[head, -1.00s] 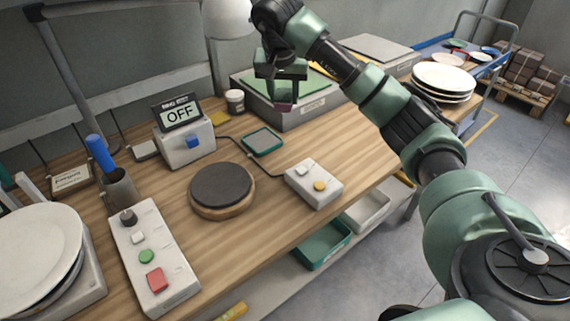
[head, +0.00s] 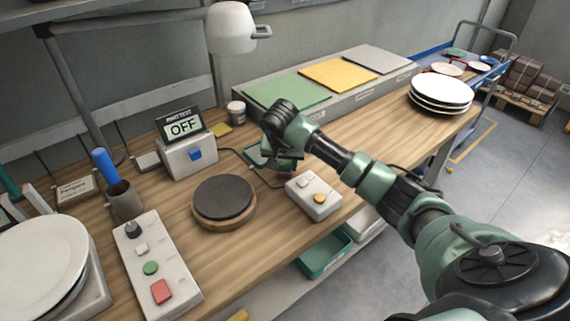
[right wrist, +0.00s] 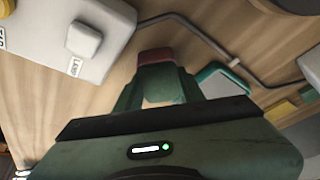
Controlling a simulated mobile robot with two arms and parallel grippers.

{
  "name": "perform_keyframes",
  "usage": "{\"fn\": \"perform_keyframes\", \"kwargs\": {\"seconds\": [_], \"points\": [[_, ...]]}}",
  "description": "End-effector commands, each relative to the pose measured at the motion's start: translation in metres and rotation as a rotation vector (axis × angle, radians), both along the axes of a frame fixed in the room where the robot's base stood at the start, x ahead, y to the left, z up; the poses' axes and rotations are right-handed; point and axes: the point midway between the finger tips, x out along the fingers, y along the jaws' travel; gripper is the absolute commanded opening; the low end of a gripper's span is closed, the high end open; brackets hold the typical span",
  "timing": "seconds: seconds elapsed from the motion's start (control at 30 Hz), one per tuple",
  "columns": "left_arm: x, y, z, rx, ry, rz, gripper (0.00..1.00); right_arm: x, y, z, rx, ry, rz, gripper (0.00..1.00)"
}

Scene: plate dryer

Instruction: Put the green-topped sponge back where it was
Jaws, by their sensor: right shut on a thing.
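My right gripper (head: 284,172) is low over the bench, between the teal-rimmed tray and the two-button box. In the right wrist view its fingers (right wrist: 157,80) are shut on a small block with a green top and a maroon body, which looks like the green-topped sponge (right wrist: 155,57). In the head view the gripper hides most of the sponge; I cannot tell whether it touches the bench. The teal-rimmed tray (head: 256,156) lies just behind and left of the gripper, partly hidden. It also shows in the right wrist view (right wrist: 213,71). My left gripper is out of view.
The two-button box (head: 314,197) stands close in front of the gripper. A dark round turntable (head: 223,197) is to the left. A cable (head: 244,160) runs between the boxes. The OFF display box (head: 188,157), a long box with coloured panels (head: 338,76) and a plate stack (head: 441,91) stand around.

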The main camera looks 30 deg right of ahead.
Motion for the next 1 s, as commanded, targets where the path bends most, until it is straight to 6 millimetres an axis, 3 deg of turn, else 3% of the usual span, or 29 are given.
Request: {"fn": "perform_keyframes", "kwargs": {"seconds": [0.4, 0.43, 0.5, 0.83, 1.0], "points": [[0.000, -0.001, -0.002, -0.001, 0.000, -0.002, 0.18, 0.000, 0.000, -0.011, -0.001, -0.001, 0.000, 0.00], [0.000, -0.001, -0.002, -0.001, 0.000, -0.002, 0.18, 0.000, 0.000, -0.010, 0.000, -0.001, 0.000, 0.41], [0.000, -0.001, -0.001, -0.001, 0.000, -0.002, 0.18, 0.000, 0.000, -0.009, 0.000, -0.001, 0.000, 0.60], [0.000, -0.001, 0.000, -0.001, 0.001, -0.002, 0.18, 0.000, 0.000, -0.008, 0.000, -0.001, 0.000, 0.60], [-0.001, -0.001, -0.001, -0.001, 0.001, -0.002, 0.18, -0.003, 0.003, 0.008, -0.002, -0.006, 0.001, 0.60]]}}
